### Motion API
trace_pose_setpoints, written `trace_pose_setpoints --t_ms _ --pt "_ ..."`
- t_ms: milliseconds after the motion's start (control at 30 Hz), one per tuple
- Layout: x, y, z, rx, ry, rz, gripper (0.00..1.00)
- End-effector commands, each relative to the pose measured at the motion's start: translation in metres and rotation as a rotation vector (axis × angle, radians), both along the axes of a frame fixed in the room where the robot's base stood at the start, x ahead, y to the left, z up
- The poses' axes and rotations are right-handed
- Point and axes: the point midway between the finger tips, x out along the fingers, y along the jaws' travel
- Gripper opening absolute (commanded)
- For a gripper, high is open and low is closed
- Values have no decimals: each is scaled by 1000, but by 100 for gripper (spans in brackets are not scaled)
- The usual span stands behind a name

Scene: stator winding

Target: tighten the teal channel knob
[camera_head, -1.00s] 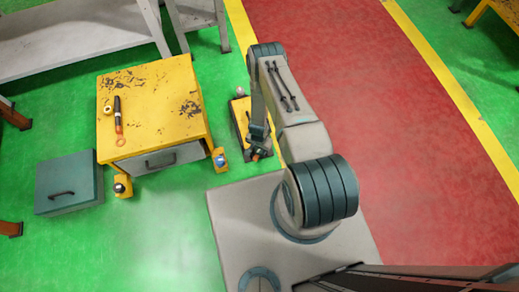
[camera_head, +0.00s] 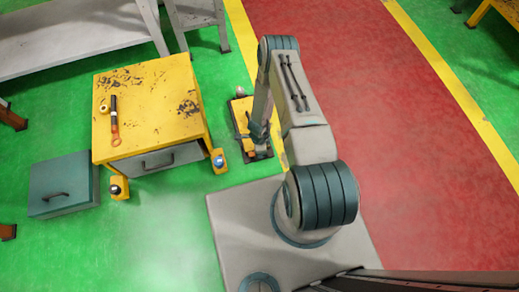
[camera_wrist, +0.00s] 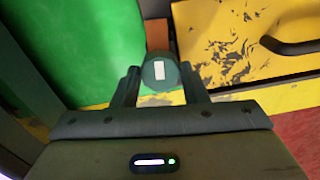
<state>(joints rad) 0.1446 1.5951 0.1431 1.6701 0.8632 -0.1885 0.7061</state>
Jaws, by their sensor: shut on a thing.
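In the wrist view, the teal channel knob (camera_wrist: 160,74) is round and dark teal, with a white rectangular mark on its face. My gripper (camera_wrist: 160,92) has one finger on each side of it and is shut on it. The mark stands roughly upright in the picture. A reddish-brown part (camera_wrist: 157,34) shows just behind the knob. In the head view, my gripper (camera_head: 254,148) is low beside a small yellow unit (camera_head: 239,107) on the floor. The arm hides part of that unit, and the knob cannot be made out there.
A worn yellow panel (camera_wrist: 222,45) with a dark handle (camera_wrist: 292,43) is close by on the right of the wrist view. A yellow cabinet (camera_head: 160,88) bearing a dark-handled tool (camera_head: 114,120) stands left of my arm. A teal box (camera_head: 62,185) lies farther left.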

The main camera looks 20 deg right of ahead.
Motion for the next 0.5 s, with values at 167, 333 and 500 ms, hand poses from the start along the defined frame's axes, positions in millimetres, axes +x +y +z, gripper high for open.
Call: trace_pose_setpoints --t_ms 167,333,500 --pt "1 -1 1 0 -1 -171 17" --pt "1 -1 1 -1 -1 -333 17" --pt "0 -1 2 -1 -1 -494 17"
